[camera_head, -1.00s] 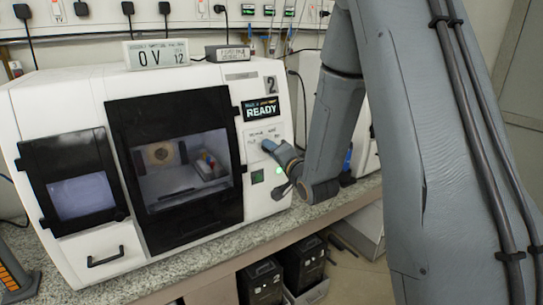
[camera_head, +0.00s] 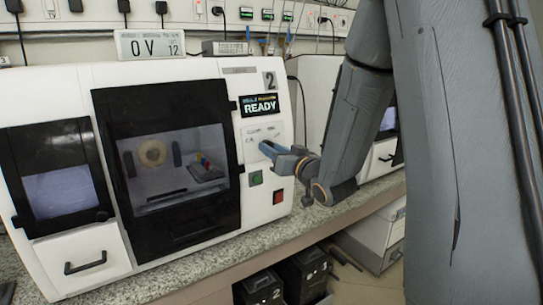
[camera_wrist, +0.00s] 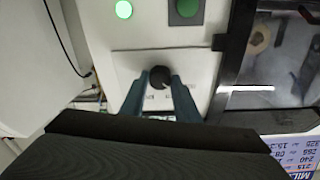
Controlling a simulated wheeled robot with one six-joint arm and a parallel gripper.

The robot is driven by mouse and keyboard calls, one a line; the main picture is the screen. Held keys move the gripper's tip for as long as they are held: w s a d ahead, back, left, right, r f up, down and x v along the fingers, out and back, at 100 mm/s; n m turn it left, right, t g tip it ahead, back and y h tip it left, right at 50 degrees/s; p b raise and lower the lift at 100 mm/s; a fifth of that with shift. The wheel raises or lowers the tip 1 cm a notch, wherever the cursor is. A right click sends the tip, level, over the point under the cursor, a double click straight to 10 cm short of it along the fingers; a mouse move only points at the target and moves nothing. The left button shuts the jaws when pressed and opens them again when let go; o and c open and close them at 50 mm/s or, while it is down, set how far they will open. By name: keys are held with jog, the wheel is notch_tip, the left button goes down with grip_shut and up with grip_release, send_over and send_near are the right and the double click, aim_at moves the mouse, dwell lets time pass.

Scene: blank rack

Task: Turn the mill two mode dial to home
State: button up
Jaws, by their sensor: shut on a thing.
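Mill two (camera_head: 215,255) is the white machine with a "2" at its upper right and a display (camera_head: 262,105) reading READY. Its mode dial (camera_wrist: 158,77) is a round dark knob on a pale panel, which also shows in the head view (camera_head: 262,133). My gripper (camera_head: 268,148) is at this panel and hides the dial in the head view. In the wrist view its two blue fingers (camera_wrist: 159,88) stand on either side of the dial, shut on it. The dial's pointer and the panel labels are too small to read.
Another white machine (camera_head: 378,160) stands to the right. Dark bins (camera_head: 262,288) sit under the speckled bench (camera_head: 190,275).

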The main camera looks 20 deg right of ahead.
jog(key=shift+d+n+y+b, duration=0.1)
jog(key=shift+n+y+b, duration=0.35)
jog(key=shift+n, duration=0.75)
jog(key=o, duration=1)
jog(key=shift+o, duration=0.2)
jog(key=b+v, duration=0.1)
jog(key=v, duration=0.6)
jog(key=shift+s+b, duration=0.35)
jog(key=shift+s, duration=0.05)
jog(key=shift+d, duration=0.1)
